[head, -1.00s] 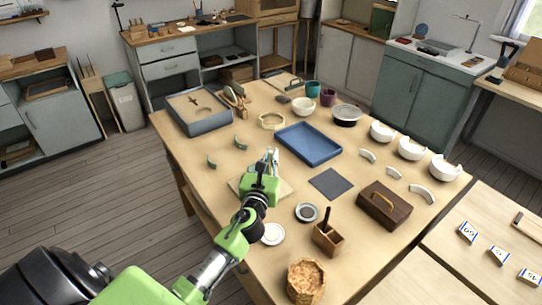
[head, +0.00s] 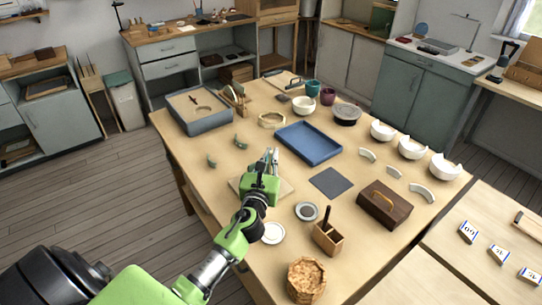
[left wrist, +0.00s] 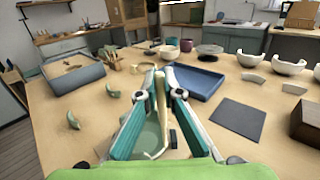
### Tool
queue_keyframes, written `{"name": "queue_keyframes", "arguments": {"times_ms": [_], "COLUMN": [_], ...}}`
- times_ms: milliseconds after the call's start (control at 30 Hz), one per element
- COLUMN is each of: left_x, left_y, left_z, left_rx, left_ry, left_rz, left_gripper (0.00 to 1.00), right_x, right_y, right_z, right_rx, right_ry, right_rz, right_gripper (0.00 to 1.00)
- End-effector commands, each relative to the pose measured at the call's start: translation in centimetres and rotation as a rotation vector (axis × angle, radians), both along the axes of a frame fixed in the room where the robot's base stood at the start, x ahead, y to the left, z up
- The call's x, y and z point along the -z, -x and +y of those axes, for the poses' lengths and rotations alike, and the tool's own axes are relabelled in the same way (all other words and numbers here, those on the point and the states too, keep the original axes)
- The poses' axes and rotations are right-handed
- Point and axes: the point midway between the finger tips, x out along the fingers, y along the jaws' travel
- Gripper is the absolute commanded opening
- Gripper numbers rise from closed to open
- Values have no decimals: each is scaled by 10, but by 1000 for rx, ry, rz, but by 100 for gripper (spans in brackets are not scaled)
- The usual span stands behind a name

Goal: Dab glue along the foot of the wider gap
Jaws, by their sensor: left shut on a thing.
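My left gripper (head: 272,157) is over the near-middle of the table, above a light board (head: 286,188). In the left wrist view its fingers (left wrist: 160,78) are shut on a slim pale stick (left wrist: 159,88). A pale green rounded piece shows between and below the fingers, mostly hidden by them. Two loose green shards (head: 212,161) (head: 241,142) lie to the left. White bowls with broken rims (head: 381,132) (head: 411,149) (head: 445,168) stand at the right, with white curved shards (head: 422,192) before them. Contact of the stick with anything cannot be told. My right gripper is not in view.
A blue tray (head: 309,155) and dark grey mat (head: 331,182) lie right of the gripper. A brown box (head: 384,205), wooden holder (head: 328,238) and cork-like pot (head: 306,281) stand nearer the right and front. A grey-sided box (head: 202,123) is at the back left.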

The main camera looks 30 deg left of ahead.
Motion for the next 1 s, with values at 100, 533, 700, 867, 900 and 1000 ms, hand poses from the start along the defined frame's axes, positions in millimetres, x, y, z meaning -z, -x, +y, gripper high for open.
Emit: {"name": "queue_keyframes", "arguments": {"times_ms": [100, 533, 700, 867, 900, 1000], "left_x": [-2, -4, -6, -7, -7, -7], "left_y": [0, -6, -15, -21, -22, -22], "left_z": [0, 0, 1, 1, 1, 1], "left_rx": [0, 0, -1, 0, 0, 0], "left_ry": [-1, -1, 0, 0, 0, 0], "left_rz": [0, 0, -1, -1, -1, 0], "left_gripper": [0, 0, 0, 0, 0, 0], "right_x": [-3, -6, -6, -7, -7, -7], "right_y": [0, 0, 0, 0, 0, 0], "right_z": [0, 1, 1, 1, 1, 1], "right_rx": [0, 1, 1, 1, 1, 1], "right_ry": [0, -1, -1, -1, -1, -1], "right_rz": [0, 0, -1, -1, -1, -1], "right_gripper": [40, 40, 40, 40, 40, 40]}}
